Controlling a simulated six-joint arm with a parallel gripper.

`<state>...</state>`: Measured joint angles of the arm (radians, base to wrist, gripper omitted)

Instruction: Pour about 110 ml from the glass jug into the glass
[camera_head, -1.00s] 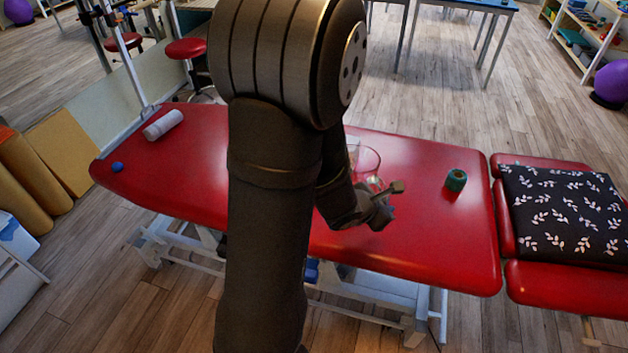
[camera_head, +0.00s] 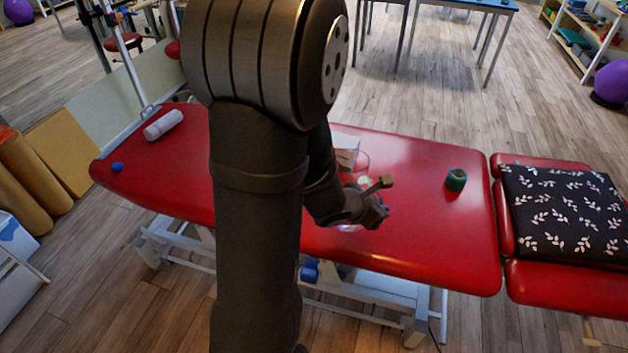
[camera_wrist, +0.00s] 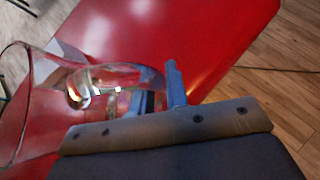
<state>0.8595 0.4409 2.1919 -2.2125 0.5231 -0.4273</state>
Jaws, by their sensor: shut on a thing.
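My gripper (camera_head: 376,206) is above the middle of the red treatment table, partly hidden by my wrist in the head view. In the wrist view my gripper (camera_wrist: 155,95) is shut on the glass jug (camera_wrist: 45,75), whose wide clear rim faces left; the jug looks tilted. The jug shows faintly behind my gripper in the head view (camera_head: 363,161). A small clear patch (camera_head: 349,228) below my gripper may be part of the glass; I cannot tell. The liquid level and any stream cannot be made out.
The red table (camera_head: 430,235) is mostly clear on its right. A green roll (camera_head: 456,180) stands there. A white box (camera_head: 346,148) is behind my gripper. A white towel roll (camera_head: 163,125) and a blue ball (camera_head: 117,167) lie at the left. A patterned cushion (camera_head: 565,210) is at the far right.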

